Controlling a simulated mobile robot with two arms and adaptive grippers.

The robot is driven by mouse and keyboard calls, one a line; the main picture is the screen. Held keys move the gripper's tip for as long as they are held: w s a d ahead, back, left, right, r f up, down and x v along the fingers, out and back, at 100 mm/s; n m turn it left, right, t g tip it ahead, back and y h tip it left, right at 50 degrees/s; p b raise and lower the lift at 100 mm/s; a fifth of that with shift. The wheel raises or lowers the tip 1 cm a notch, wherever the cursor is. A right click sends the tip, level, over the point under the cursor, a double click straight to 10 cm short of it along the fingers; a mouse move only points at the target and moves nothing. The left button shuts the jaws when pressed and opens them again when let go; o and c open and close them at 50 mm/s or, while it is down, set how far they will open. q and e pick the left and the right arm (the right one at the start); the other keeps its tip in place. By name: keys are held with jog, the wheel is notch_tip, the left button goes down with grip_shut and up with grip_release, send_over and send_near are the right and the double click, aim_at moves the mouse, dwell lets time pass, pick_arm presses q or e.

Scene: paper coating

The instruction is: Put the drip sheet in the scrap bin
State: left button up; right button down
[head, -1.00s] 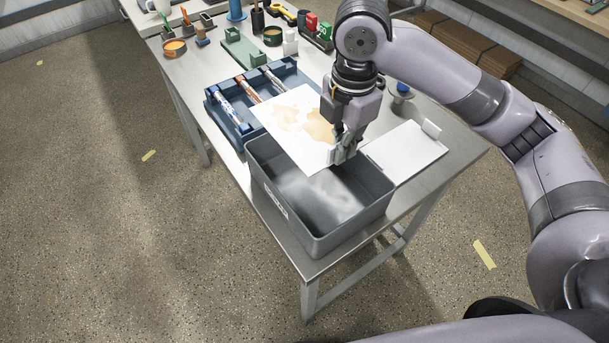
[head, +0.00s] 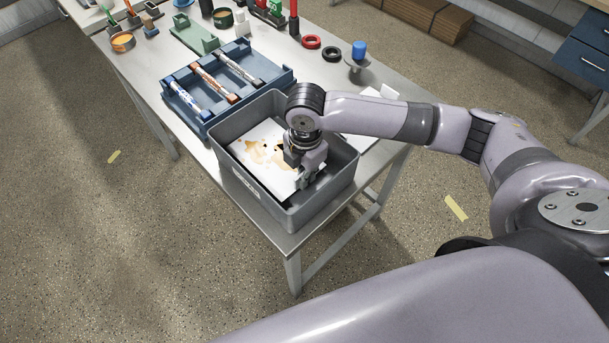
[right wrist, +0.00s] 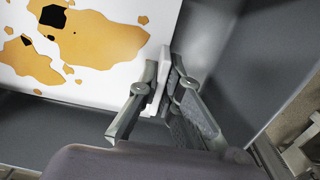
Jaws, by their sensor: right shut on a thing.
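The drip sheet (head: 258,156) is white with tan blotches and small dark spots. In the head view it lies within the walls of the grey scrap bin (head: 325,197), slightly tilted. My right gripper (head: 303,182) reaches down into the bin and is shut on the sheet's right edge. In the right wrist view the fingers (right wrist: 162,82) pinch a pale edge piece of the sheet (right wrist: 100,80), with the grey bin wall (right wrist: 240,85) beside them. Whether the sheet touches the bin floor I cannot tell. My left gripper is not in view.
A blue tray (head: 273,75) with three markers stands behind the bin. A white panel (head: 362,143) lies right of the bin, partly behind my arm.

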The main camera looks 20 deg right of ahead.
jog(key=shift+f, duration=0.8)
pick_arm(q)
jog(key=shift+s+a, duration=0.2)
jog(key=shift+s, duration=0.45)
pick_arm(e)
jog(key=shift+f, duration=0.15)
jog(key=c, duration=1.8)
grip_release()
notch_tip(320, 180, up, 12)
jog(key=shift+r+b, duration=0.2)
jog(key=shift+b, duration=0.6)
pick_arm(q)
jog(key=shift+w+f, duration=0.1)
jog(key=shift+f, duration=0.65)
pick_arm(e)
jog(key=shift+s+f, duration=0.1)
